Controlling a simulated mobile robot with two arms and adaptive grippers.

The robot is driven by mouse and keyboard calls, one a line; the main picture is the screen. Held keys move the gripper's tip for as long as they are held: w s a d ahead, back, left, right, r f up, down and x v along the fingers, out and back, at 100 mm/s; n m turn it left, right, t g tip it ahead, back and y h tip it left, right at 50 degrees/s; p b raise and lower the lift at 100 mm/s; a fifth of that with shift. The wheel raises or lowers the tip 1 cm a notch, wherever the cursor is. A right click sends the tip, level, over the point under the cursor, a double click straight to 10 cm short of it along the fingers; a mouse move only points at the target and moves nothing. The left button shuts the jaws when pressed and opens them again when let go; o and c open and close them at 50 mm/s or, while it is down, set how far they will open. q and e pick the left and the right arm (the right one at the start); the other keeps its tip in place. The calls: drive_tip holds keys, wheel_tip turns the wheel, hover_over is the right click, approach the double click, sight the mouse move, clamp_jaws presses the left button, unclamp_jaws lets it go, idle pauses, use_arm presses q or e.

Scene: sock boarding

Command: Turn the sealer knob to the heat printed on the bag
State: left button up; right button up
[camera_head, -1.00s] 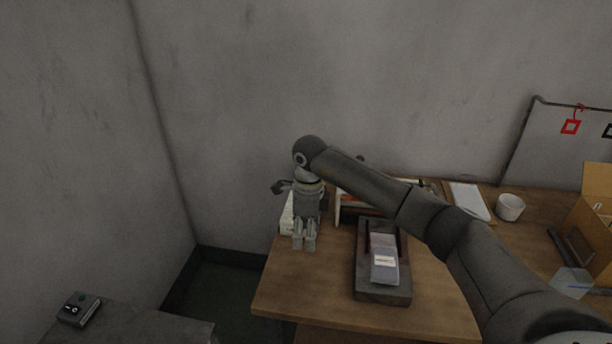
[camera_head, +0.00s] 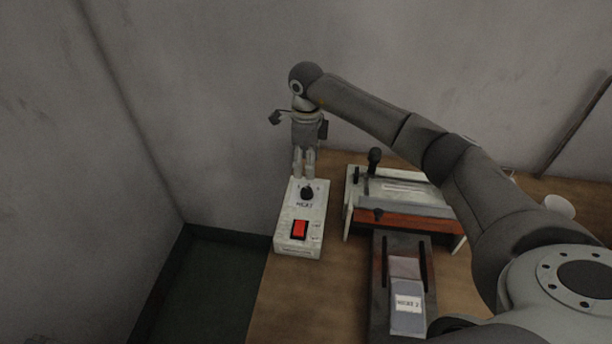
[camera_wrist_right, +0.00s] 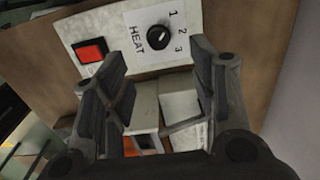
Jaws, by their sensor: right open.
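The white sealer control box (camera_head: 284,228) carries a black knob (camera_head: 307,193) marked HEAT and a red switch (camera_head: 299,230). In the right wrist view the knob (camera_wrist_right: 158,37) has the digits 1, 2, 3 beside it; its pale mark is too small to read surely. My right gripper (camera_head: 304,168) points down just behind the knob, its fingers apart. In the wrist view its open fingers (camera_wrist_right: 158,62) lie either side of the knob's line, with nothing between them. The bag (camera_head: 407,311) bears a label that appears to read HEAT 2. My left gripper is out of view.
The sealer (camera_head: 400,192), with its lever handle, stands right of the control box. The bag lies on a dark stand (camera_head: 381,322) in front of it. A white bowl (camera_head: 559,205) is at the right. Bare table (camera_head: 320,290) lies in front of the box.

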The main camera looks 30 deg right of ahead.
drive_tip(key=p, duration=0.2)
hover_over(307, 189)
drive_tip(key=f, duration=0.4)
drive_tip(key=shift+s+a+f, duration=0.15)
drive_tip(key=shift+s+a, duration=0.05)
drive_tip(key=shift+s, duration=0.1)
drive_tip(key=f, duration=0.5)
drive_tip(key=shift+w+d+f+p, duration=0.1)
drive_tip(key=shift+w+f+p, duration=0.15)
drive_tip(key=shift+p, duration=0.1)
drive_tip(key=shift+f, duration=0.1)
drive_tip(key=shift+c, duration=1.6)
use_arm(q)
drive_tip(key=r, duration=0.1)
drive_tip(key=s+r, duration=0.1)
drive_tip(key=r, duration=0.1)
use_arm(e)
drive_tip(key=c, duration=0.7)
